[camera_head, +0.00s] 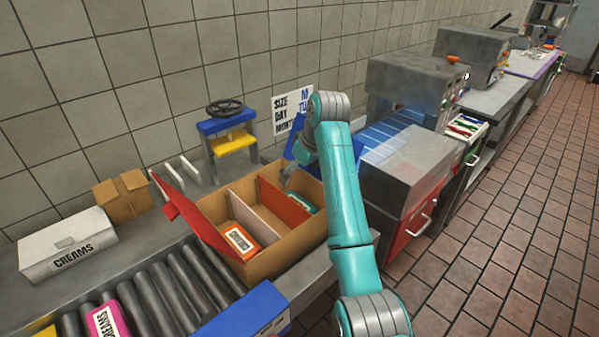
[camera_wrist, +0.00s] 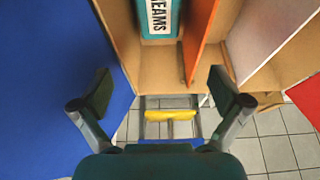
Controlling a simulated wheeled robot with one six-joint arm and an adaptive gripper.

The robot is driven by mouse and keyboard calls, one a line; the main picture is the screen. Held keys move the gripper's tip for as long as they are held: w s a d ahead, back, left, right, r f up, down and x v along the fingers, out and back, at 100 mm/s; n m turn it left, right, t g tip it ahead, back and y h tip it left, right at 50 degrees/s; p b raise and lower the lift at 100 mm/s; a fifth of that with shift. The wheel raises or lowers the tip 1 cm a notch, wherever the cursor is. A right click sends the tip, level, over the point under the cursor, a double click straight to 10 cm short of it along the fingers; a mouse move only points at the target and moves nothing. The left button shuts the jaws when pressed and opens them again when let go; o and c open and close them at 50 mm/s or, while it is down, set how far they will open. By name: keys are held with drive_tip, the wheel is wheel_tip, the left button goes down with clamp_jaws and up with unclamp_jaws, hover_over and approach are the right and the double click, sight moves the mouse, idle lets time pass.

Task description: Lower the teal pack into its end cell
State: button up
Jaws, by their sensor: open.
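The teal pack (camera_head: 304,203) lies low in the right end cell of the open cardboard box (camera_head: 285,262), mostly hidden by the cell walls and my arm. In the wrist view the teal pack (camera_wrist: 158,20) lies on the cell floor, its white label lettering showing, between the orange divider (camera_wrist: 199,30) and the cardboard end wall. My gripper (camera_head: 288,176) is over the back of that cell. In the wrist view my gripper (camera_wrist: 162,92) has its fingers wide apart with nothing between them, apart from the pack.
An orange pack (camera_head: 240,241) lies in the box's left end cell; the middle cell looks empty. The box's red flap (camera_head: 185,208) and blue flap (camera_wrist: 45,90) stand outward. A blue-and-yellow press (camera_head: 228,135) stands behind. Rollers (camera_head: 170,290) run at front left.

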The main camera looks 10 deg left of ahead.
wheel_tip(320, 180, up, 10)
idle(0.6)
idle(0.5)
